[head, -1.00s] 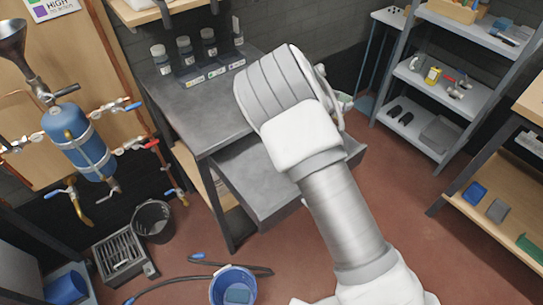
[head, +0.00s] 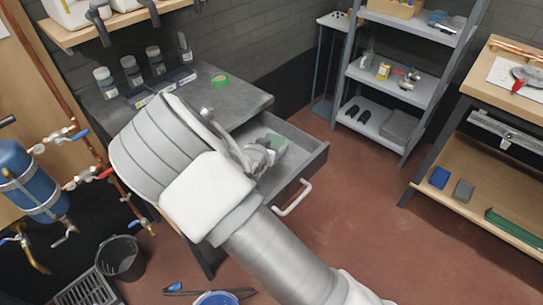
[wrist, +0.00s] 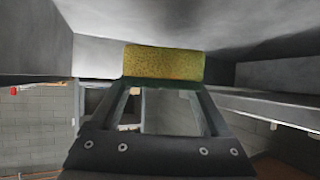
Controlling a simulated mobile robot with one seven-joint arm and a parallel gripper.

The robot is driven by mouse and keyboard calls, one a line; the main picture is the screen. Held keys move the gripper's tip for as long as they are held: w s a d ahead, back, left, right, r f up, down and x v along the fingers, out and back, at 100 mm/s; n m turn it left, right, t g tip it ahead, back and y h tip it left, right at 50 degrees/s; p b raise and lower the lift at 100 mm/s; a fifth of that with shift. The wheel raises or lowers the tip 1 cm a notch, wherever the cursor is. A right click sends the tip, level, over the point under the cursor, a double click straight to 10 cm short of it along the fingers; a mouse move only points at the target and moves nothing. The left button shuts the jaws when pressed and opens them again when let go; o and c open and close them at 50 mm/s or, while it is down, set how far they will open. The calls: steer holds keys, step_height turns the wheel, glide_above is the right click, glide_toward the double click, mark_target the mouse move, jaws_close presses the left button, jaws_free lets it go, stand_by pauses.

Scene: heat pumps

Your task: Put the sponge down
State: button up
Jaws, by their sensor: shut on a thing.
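The sponge (wrist: 163,62) shows yellow in the wrist view, across the tips of my gripper (wrist: 163,84), which is shut on it. In the head view a green face of the sponge (head: 277,142) shows beside my gripper (head: 265,150), within the open grey drawer (head: 308,176). The drawer is pulled out from under the dark worktop (head: 235,97). My arm hides the drawer's left part. Grey drawer surfaces surround the sponge in the wrist view. I cannot tell whether the sponge touches the drawer floor.
A green ring (head: 220,80) and several bottles (head: 131,70) stand on the worktop. The drawer's handle (head: 293,198) sticks out in front. A grey shelf unit (head: 402,85) is at the back right, a wooden bench (head: 490,185) at right. The red floor between is clear.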

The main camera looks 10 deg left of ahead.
steer(key=shift+f+b, duration=0.5)
steer(key=shift+f, duration=1.55)
steer(key=shift+f, duration=0.1)
steer(key=o, duration=1.1)
steer(key=shift+o, duration=0.2)
steer(key=shift+r, duration=0.25)
steer(key=p+v, duration=0.1)
steer(key=v, duration=0.6)
steer(key=shift+s, duration=0.3)
